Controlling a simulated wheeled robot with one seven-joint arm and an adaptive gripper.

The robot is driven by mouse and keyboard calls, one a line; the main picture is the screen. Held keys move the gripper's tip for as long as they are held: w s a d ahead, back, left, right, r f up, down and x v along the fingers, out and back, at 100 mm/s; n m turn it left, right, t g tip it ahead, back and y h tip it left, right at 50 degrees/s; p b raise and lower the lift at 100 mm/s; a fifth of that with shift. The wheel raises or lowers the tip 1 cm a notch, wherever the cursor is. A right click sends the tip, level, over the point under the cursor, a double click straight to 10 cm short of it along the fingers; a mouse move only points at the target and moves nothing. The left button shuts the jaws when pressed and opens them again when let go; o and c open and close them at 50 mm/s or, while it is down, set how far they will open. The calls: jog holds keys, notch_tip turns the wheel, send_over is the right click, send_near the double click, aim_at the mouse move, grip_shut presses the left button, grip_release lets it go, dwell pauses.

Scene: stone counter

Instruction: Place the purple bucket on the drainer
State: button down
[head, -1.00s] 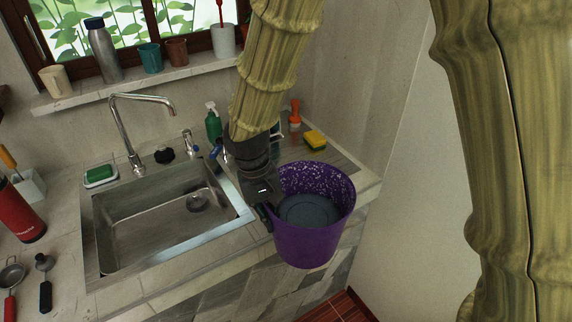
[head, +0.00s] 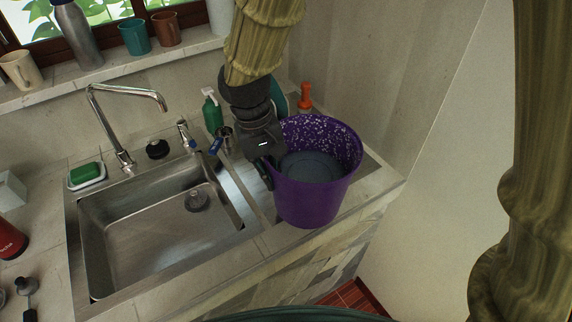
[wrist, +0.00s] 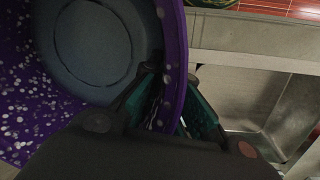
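The purple bucket (head: 312,200), speckled white inside with a grey-blue round bottom, hangs upright at the right of the sink. My gripper (head: 265,170) is at its left side. In the wrist view my gripper (wrist: 175,95) has one green-padded finger on each side of the bucket wall (wrist: 172,35) and is shut on it. The drainer (head: 371,168), a metal surface right of the sink, is mostly hidden behind the bucket. I cannot tell whether the bucket's base touches it.
The empty sink (head: 155,235) lies left of the bucket. A tap (head: 125,95), a green soap bottle (head: 212,112) and an orange-topped bottle (head: 305,97) stand behind. A wall (head: 430,110) bounds the right. The counter's front edge runs below the bucket.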

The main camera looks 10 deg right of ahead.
jog(key=w+d+f+p, duration=0.1)
jog(key=w+f+p, duration=0.1)
jog(key=w, duration=0.5)
jog(key=w+d+f+p, duration=0.2)
jog(key=w+p, duration=0.2)
jog(key=w, duration=0.4)
jog(key=shift+w+f, duration=0.15)
jog(key=shift+f, duration=0.2)
dwell(0.4)
jog(key=c, duration=2)
grip_release()
jog(key=shift+f, duration=0.15)
jog(key=o, duration=0.4)
jog(key=shift+s, duration=0.2)
jog(key=shift+c, duration=0.2)
notch_tip(320, 180, up, 12)
jog(key=w+a+b, duration=0.1)
jog(key=b, duration=0.1)
jog(key=shift+a+b, duration=0.35)
